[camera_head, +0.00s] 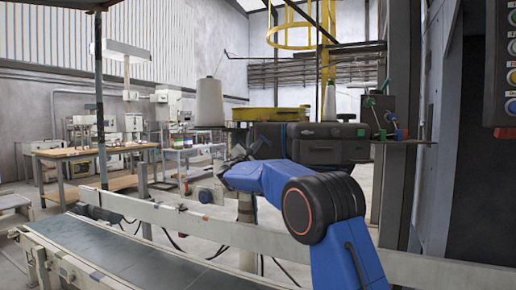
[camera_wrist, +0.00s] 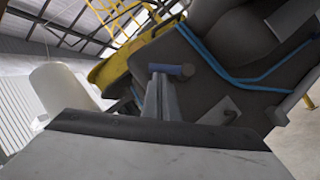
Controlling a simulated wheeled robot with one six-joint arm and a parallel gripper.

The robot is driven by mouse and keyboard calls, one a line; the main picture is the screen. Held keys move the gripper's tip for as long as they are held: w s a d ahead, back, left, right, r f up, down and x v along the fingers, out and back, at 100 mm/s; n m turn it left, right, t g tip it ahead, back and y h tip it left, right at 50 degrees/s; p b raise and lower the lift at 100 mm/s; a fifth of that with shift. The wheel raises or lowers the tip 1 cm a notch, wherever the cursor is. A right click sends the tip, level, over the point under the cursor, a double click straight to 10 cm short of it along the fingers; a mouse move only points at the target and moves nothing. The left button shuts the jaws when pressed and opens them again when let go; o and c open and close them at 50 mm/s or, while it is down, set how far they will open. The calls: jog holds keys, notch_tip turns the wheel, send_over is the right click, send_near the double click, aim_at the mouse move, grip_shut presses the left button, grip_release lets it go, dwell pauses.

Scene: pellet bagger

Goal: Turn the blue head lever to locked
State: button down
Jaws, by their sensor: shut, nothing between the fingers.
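A short blue lever (camera_wrist: 171,70) with a round end shows in the wrist view, against the dark sewing head (camera_wrist: 215,60). My gripper (camera_wrist: 160,84) is shut and empty, with its fingertips right at the lever in the picture; I cannot tell whether they touch it. In the head view my gripper (camera_head: 240,150) is at the left end of the dark sewing head (camera_head: 325,144). The lever cannot be made out there. Its locked or unlocked marking is not readable.
A conveyor (camera_head: 130,262) with a pale side rail (camera_head: 200,220) runs below my arm. White thread cones (camera_head: 209,102) stand above the head. A small shelf with coloured knobs (camera_head: 391,130) is at its right, before a grey column. Workbenches stand at the back left.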

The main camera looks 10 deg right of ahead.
aim_at(262, 136)
jog(key=r+m+g, duration=0.1)
jog(key=m, duration=0.1)
jog(key=m+g, duration=0.1)
jog(key=m, duration=0.1)
jog(key=d+r+m+g, duration=0.1)
jog(key=m, duration=0.1)
jog(key=shift+r+g, duration=0.3)
jog(key=shift+r, duration=0.05)
jog(key=m, duration=0.1)
jog(key=r+m+g, duration=0.1)
jog(key=m, duration=0.1)
jog(key=shift+s+d+g, duration=0.15)
jog(key=shift+d+g, duration=0.15)
jog(key=shift+d, duration=0.1)
jog(key=shift+d+r, duration=0.1)
jog(key=shift+d, duration=0.05)
jog(key=shift+d+r, duration=0.15)
